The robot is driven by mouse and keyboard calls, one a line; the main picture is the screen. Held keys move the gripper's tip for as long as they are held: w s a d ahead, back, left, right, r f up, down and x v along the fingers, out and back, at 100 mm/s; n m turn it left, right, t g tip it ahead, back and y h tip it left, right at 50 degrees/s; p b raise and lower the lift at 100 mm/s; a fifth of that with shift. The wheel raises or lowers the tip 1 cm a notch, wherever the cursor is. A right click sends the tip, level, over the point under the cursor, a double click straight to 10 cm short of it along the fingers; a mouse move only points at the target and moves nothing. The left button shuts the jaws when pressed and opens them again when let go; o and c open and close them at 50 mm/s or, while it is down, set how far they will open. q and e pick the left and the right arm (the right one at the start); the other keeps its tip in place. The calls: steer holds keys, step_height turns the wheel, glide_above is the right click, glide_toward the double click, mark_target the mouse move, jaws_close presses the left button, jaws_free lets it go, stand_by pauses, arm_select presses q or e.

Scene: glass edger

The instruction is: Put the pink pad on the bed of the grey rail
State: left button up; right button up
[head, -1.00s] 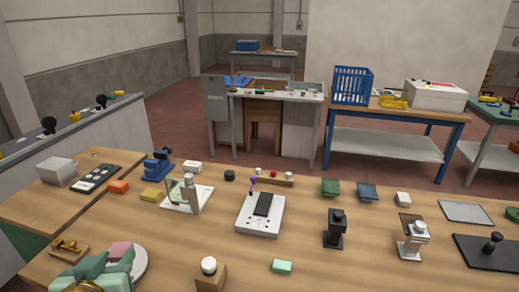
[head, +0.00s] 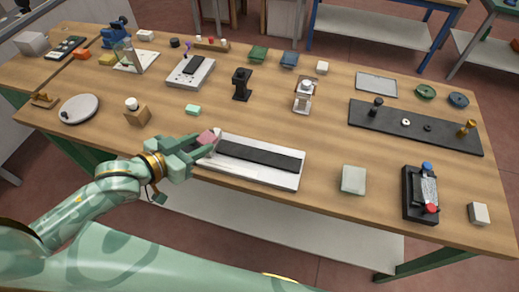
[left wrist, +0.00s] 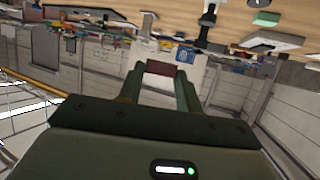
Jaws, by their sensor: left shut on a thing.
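The pink pad (head: 207,137) is held between the fingertips of my left gripper (head: 205,142), which is shut on it. The pad also shows between the fingers in the left wrist view (left wrist: 160,68). A long light grey rail (head: 296,179) with a dark strip along its middle (head: 260,155) lies at the table's front edge. The gripper and pad are at the rail's left end; whether the pad touches it I cannot tell. The fingers hide part of that end. My right gripper is not in view.
A mint block (head: 193,109) and a wooden block with a white knob (head: 137,112) stand behind the gripper. A round grey plate (head: 80,109) lies to the left. A pale green block (head: 353,180) stands right of the rail. A black-and-white device (head: 420,194) stands further right.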

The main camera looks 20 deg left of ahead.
arm_select(q)
steer(key=w+d+f+b, duration=0.1)
steer(key=w+d+f, duration=0.35)
steer(key=d, duration=0.25)
steer(key=b, duration=0.2)
glide_above(252, 164)
steer(key=a, duration=0.1)
steer(key=f, duration=0.4)
steer(key=shift+s+a, duration=0.1)
steer(key=shift+s, duration=0.3)
steer(key=shift+w+d+f, duration=0.2)
steer(key=shift+d+f, duration=0.1)
steer(key=shift+f, duration=0.15)
steer(key=f, duration=0.1)
steer(key=f+b, duration=0.1)
steer(key=f, duration=0.2)
steer(key=shift+w+d+b, duration=0.2)
steer(key=shift+d+b, duration=0.05)
steer(key=shift+b, duration=0.1)
steer(key=shift+r, duration=0.15)
steer(key=o, duration=1)
steer(key=shift+c, duration=0.2)
